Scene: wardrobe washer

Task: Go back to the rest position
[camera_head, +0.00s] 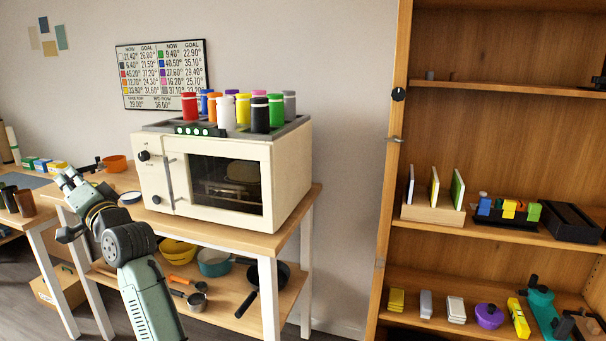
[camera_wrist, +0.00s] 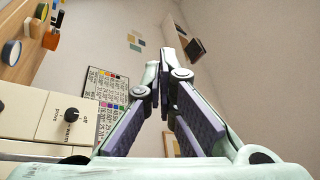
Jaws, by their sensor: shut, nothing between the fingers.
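My gripper (camera_head: 68,179) is at the left in the head view, raised in front of the wooden table and to the left of the white oven (camera_head: 292,172). It points up and to the left, and my arm reaches up to it from the bottom. In the wrist view my gripper (camera_wrist: 167,50) has its two fingers converging at the tips, shut with nothing between them. It touches nothing that I can see. The oven's front with a black knob (camera_wrist: 73,111) shows at the left of the wrist view.
Several coloured bottles (camera_head: 227,112) stand on the oven. A lower shelf (camera_head: 240,311) holds pans and pots. A wooden cabinet (camera_head: 400,60) with filled shelves stands at the right. A side table (camera_head: 32,217) with mugs is at the far left. A board (camera_head: 162,75) hangs on the wall.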

